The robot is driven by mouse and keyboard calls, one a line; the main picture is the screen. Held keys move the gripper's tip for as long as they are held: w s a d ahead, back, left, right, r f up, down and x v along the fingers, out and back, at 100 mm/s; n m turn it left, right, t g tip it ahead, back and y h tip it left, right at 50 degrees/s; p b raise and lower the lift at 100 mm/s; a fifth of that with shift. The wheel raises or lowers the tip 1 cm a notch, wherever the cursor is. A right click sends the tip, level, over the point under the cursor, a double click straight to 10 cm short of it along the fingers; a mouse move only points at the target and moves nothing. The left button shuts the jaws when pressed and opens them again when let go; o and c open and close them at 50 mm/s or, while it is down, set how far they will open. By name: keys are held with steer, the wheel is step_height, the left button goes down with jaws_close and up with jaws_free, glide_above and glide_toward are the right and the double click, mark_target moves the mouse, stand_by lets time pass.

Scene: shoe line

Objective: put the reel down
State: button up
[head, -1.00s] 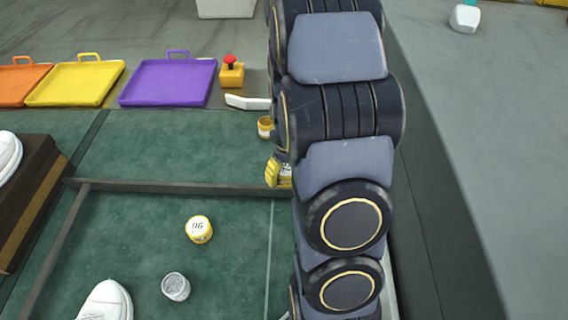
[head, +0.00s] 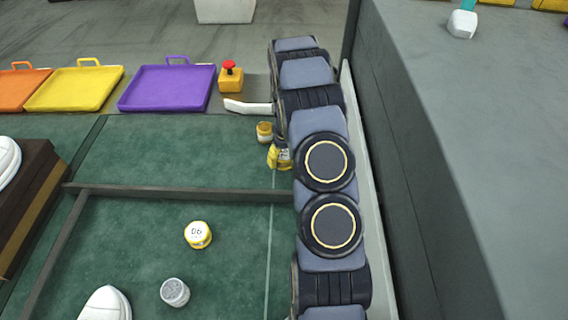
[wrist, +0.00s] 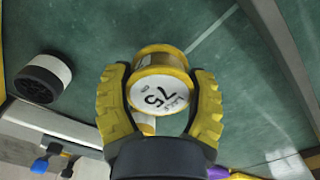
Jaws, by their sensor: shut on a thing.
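My gripper (wrist: 160,105) has its yellow ridged fingers closed around a yellow-rimmed reel (wrist: 160,83) with a white label reading 75. In the head view my gripper (head: 279,157) is at the right of the green mat, beyond the grey divider, and the reel is partly hidden by it. I cannot tell whether the reel touches the mat. A smaller amber reel (head: 265,132) stands just past the gripper; in the wrist view a yellow-and-white piece (wrist: 146,124) shows behind the held reel.
A black-and-white reel (wrist: 42,76) lies left in the wrist view. A yellow reel (head: 198,235) marked 06 and a grey reel (head: 175,292) are on the near mat (head: 130,235). Purple (head: 125,98) and yellow (head: 32,98) trays stand behind. The mat left of the gripper is clear.

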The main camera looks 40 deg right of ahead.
mark_target(284, 164)
steer(key=shift+w+d+f, duration=0.2)
steer(key=shift+w+f, duration=0.05)
steer(key=shift+f, duration=0.05)
steer(key=shift+w+f, duration=0.1)
steer(key=shift+f, duration=1.5)
steer(key=shift+f, duration=0.1)
steer(key=o, duration=1.2)
steer(key=shift+c, duration=0.2)
